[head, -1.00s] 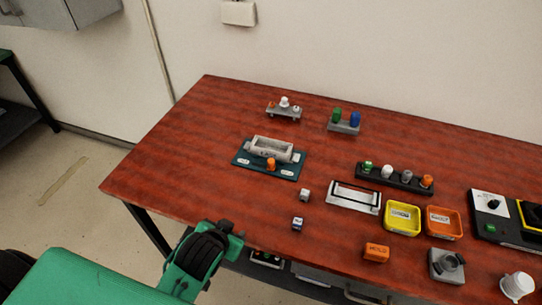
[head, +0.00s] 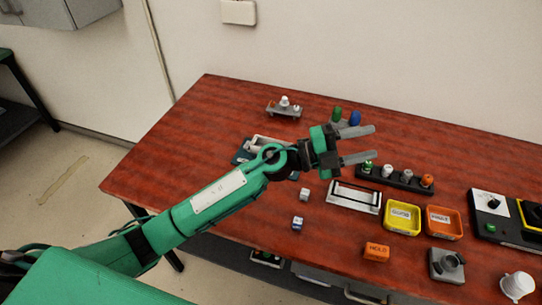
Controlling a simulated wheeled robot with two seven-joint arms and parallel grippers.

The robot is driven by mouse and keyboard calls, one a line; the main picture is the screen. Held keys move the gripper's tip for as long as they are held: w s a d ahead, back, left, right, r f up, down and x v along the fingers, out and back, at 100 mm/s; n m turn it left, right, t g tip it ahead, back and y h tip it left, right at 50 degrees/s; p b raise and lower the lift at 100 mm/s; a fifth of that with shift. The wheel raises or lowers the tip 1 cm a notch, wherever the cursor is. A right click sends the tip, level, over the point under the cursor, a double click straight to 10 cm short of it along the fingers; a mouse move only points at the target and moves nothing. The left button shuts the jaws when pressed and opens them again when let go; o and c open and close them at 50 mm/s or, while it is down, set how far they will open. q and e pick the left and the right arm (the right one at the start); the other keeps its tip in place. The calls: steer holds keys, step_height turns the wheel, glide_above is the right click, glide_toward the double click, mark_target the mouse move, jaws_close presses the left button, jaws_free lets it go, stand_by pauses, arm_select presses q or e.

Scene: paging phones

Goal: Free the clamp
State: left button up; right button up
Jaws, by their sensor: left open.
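The likely clamp, a grey block-shaped fixture (head: 258,141) on a dark teal plate (head: 240,157), sits on the left part of the table. My left forearm crosses in front of it and hides most of it, including the orange knob seen earlier. My left gripper (head: 373,143) is open and empty, its two grey fingers pointing right. It is to the right of the fixture, in front of the grey stand with green and blue knobs (head: 355,118). My right gripper is not in view.
A grey stand with white knobs (head: 285,107) is at the back. A black strip with several knobs (head: 395,178), a framed grey tray (head: 353,197), a yellow tray (head: 402,218) and an orange tray (head: 444,222) lie right. Small cubes (head: 304,193) and an orange block (head: 376,252) are nearer.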

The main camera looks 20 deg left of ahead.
arm_select(q)
steer(key=w+a+f+m+g+y, duration=0.3)
steer(key=f+m+g+y, duration=0.4)
steer(key=f+y, duration=0.2)
steer(key=w+a+n+y, duration=0.1)
steer(key=w+a+y, duration=0.35)
steer(key=a, duration=0.55)
steer(key=w+a+n+y, duration=0.1)
steer(key=w+a+y, duration=0.4)
steer(key=a, duration=0.6)
steer(key=shift+y, duration=0.65)
steer(key=f+p, duration=0.1)
steer(key=f, duration=0.3)
steer(key=s+f+p, duration=0.1)
steer(key=f, duration=0.4)
steer(key=f+p, duration=0.2)
steer(key=f, duration=0.3)
steer(key=shift+s+d, duration=0.2)
jaws_close()
steer(key=shift+a, duration=0.1)
